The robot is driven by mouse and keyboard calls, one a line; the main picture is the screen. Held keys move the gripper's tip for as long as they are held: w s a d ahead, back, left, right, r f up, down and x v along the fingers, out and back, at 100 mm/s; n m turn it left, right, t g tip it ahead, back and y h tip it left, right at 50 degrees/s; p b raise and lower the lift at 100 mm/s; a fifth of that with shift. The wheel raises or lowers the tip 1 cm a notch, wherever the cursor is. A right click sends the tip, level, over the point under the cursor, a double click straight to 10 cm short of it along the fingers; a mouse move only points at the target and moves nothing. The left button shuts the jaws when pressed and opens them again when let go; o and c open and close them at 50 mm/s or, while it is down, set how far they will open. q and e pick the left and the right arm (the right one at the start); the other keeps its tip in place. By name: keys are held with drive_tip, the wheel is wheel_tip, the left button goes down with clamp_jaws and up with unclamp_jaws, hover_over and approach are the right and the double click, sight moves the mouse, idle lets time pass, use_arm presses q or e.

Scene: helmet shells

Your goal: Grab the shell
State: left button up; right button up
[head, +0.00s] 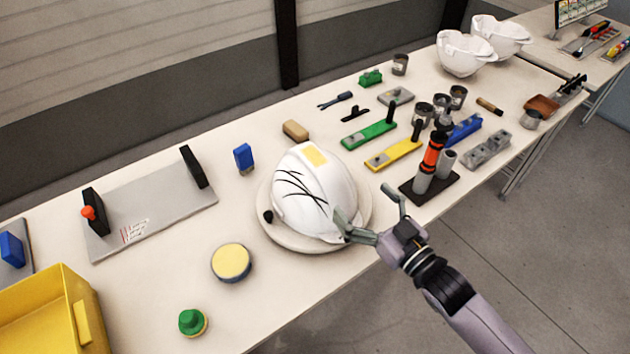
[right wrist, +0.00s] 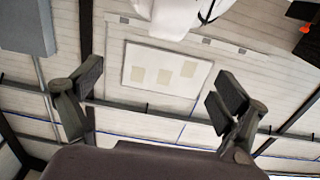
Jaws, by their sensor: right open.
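A white helmet shell (head: 312,192) with a yellow patch and black lines sits on a round pale stand (head: 265,218) in the middle of the table. My right gripper (head: 366,207) is open at the shell's right front side. One finger lies over the shell's lower edge in the head view; I cannot tell whether it touches. In the right wrist view, the open fingers (right wrist: 160,95) have nothing between them, and part of a white shell (right wrist: 172,14) shows at the top. Two more white shells (head: 464,54) (head: 500,36) stand at the far end of the table. My left gripper is not in view.
A black stand with an orange-banded tool (head: 432,155) stands close to the right of my right gripper. A yellow round pad (head: 231,262) and a green-topped piece (head: 192,322) lie in front left. A yellow bin (head: 50,310) is at the lower left. Free table lies around the pads.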

drive_tip(key=p, duration=0.2)
approach(318, 160)
drive_tip(key=x, duration=0.4)
drive_tip(key=shift+w+r, duration=0.25)
drive_tip(key=shift+w, duration=0.05)
drive_tip(key=x, duration=0.1)
drive_tip(key=p+x, duration=0.1)
drive_tip(key=x, duration=0.1)
drive_tip(key=p+x, duration=0.1)
drive_tip(key=x, duration=0.1)
drive_tip(key=shift+s+a+f, duration=0.15)
drive_tip(key=shift+a+f, duration=0.05)
drive_tip(key=shift+f, duration=0.15)
drive_tip(key=shift+w+a+f, duration=0.15)
drive_tip(key=shift+w+a, duration=0.05)
drive_tip(key=shift+w, duration=0.1)
drive_tip(key=shift+s, duration=0.1)
drive_tip(key=shift+c, duration=0.4)
